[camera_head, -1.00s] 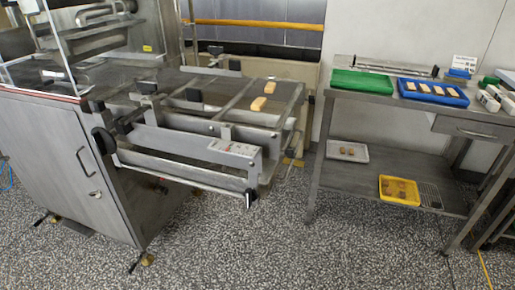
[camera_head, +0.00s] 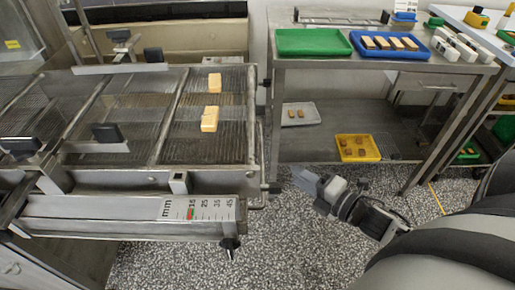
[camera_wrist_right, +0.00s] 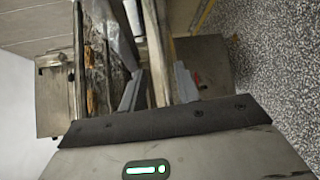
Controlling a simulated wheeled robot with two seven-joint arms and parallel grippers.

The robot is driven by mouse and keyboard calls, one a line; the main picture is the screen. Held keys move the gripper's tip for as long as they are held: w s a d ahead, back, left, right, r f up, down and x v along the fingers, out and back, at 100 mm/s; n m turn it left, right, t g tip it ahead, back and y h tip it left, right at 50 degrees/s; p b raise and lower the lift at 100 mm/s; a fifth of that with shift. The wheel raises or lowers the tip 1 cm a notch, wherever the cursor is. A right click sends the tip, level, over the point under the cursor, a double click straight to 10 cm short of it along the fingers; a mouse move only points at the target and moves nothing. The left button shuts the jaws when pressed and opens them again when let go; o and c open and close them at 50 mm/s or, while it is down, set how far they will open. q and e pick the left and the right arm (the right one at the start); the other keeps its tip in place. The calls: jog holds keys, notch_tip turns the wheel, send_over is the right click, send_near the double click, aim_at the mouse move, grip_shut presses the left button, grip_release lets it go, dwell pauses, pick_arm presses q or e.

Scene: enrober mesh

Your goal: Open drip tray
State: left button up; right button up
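The enrober's wire mesh belt (camera_head: 140,110) fills the left of the head view, with two pale bars (camera_head: 209,119) on it. A long steel part (camera_head: 110,227) runs under its front edge, beside a mm scale (camera_head: 200,208). I cannot tell whether this part is the drip tray; no tray stands out clearly. My right gripper (camera_head: 308,182) is just right of the machine's end, apart from it in the head view, and empty. In the right wrist view its two fingers (camera_wrist_right: 157,88) stand apart, with steel rails of the machine beyond them. My left gripper is not in view.
A steel table (camera_head: 430,67) stands behind at the right, with a green tray (camera_head: 313,53) and a blue tray (camera_head: 356,46) on top. A yellow tray (camera_head: 342,148) and a white tray (camera_head: 288,123) sit on its lower shelf. The speckled floor (camera_head: 290,240) in front is clear.

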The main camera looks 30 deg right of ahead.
aim_at(262, 154)
jog(key=x, duration=1.3)
jog(key=shift+w+a, duration=0.15)
jog(key=shift+w, duration=0.2)
grip_shut()
